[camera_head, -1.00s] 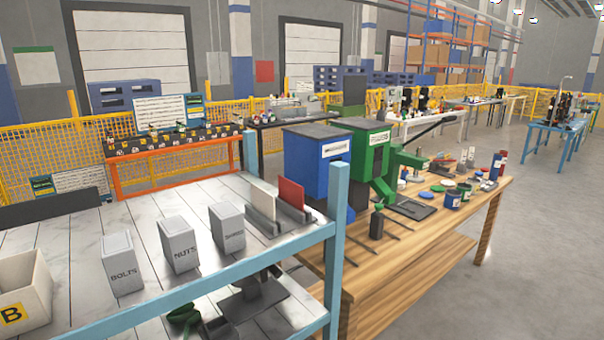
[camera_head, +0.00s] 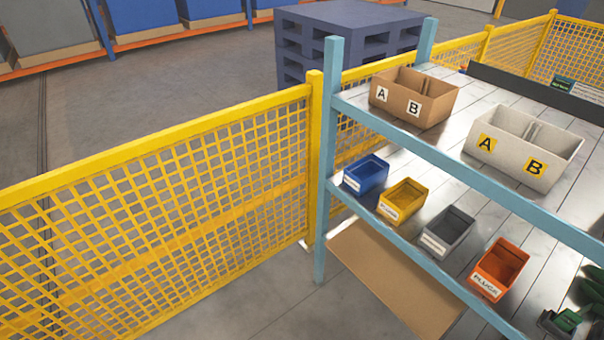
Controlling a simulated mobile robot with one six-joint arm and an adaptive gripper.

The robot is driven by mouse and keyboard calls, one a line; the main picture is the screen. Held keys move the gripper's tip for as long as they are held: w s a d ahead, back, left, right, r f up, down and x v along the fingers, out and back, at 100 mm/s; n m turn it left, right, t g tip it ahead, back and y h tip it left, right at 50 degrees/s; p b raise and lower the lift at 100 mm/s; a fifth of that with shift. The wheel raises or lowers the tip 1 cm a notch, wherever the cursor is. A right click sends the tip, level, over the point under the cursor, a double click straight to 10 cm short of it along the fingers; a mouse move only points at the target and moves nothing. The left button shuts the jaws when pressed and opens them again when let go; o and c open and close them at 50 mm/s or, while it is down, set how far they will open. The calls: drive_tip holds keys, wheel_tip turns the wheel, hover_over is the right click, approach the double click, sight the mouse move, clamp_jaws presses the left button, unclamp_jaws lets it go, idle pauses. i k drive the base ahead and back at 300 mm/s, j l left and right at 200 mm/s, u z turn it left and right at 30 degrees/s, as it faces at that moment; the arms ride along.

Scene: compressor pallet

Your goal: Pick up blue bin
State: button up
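The blue bin (camera_head: 366,174) is a small open-topped box with a white label on its front. It stands upright at the left end of the rack's lower shelf, close to the light-blue corner post (camera_head: 327,160). It looks empty. The yellow bin (camera_head: 402,201) is beside it on the right, with a small gap between them. My gripper is not in view.
A grey bin (camera_head: 447,232) and an orange bin (camera_head: 498,268) continue the row. Above, the upper shelf holds a brown A/B box (camera_head: 413,97) and a pale A/B box (camera_head: 523,148). A yellow mesh fence (camera_head: 160,225) stands left of the rack. Stacked blue-grey pallets (camera_head: 345,40) are behind.

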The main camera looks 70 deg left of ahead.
sight(364, 175)
drive_tip(key=u, duration=2)
drive_tip(key=i+j+z, duration=0.2)
drive_tip(key=j, duration=0.45)
drive_tip(key=i+j+z, duration=0.2)
drive_tip(key=j, duration=0.5)
drive_tip(key=i+j+z, duration=0.2)
drive_tip(key=j, duration=0.55)
drive_tip(key=j+z, duration=0.2)
drive_tip(key=j, duration=0.5)
drive_tip(key=i+j, duration=0.25)
drive_tip(key=i, duration=0.2)
drive_tip(key=z, duration=0.05)
